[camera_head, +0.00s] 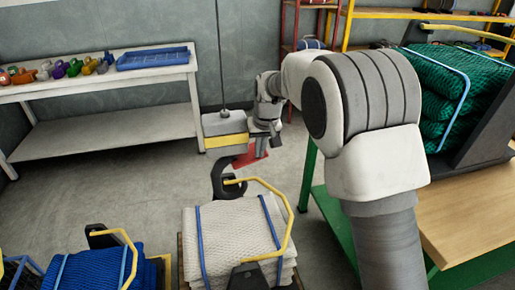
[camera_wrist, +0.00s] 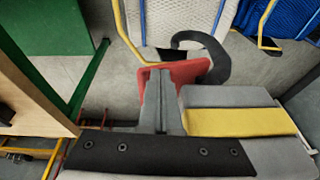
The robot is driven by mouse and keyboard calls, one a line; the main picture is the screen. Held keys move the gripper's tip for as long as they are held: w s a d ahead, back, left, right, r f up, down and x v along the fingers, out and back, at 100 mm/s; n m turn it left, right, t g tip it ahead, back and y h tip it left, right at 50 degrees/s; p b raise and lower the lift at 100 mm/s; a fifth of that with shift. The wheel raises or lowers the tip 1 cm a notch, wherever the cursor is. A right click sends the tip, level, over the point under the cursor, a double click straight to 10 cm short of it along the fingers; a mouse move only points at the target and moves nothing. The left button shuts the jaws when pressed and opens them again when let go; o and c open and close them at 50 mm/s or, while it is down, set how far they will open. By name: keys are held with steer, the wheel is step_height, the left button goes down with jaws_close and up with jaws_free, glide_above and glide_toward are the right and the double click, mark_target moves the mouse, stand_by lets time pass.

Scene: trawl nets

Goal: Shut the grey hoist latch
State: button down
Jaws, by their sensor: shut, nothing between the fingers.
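The hoist block (camera_head: 225,132) is grey with a yellow band and hangs from a thin cable; it also shows in the wrist view (camera_wrist: 235,97). A dark curved hook (camera_head: 219,180) hangs below it, also in the wrist view (camera_wrist: 215,57). The latch plate looks red, not grey (camera_head: 247,158); it sticks out from under the block, with a gap to the hook's tip. In the wrist view the red plate (camera_wrist: 185,72) lies just beyond my gripper (camera_wrist: 160,74). My gripper is shut and empty, its fingertips overlapping the plate; I cannot tell whether they touch.
A pale net bundle (camera_head: 235,230) with blue straps and a yellow bail (camera_head: 287,215) stands below the hook. A blue net bundle (camera_head: 95,268) is to its left. A green-legged wooden table (camera_head: 465,215) stands right. A white bench (camera_head: 100,90) is behind; open floor lies between.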

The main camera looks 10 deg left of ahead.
steer(key=f+y, duration=0.1)
steer(key=d+f+g+y+b, duration=0.1)
steer(key=shift+w+d+f+m+y, duration=0.15)
steer(key=shift+w+d+m+y, duration=0.1)
steer(key=shift+w+m+y, duration=0.1)
step_height(320, 180, down, 10)
steer(key=a+m+g+y+b, duration=0.1)
steer(key=g+y+b, duration=0.3)
steer(key=y+b, duration=0.5)
steer(key=shift+s+a+m+y, duration=0.35)
steer(key=shift+m+y, duration=0.2)
steer(key=shift+y, duration=0.6)
steer(key=shift+d, duration=0.1)
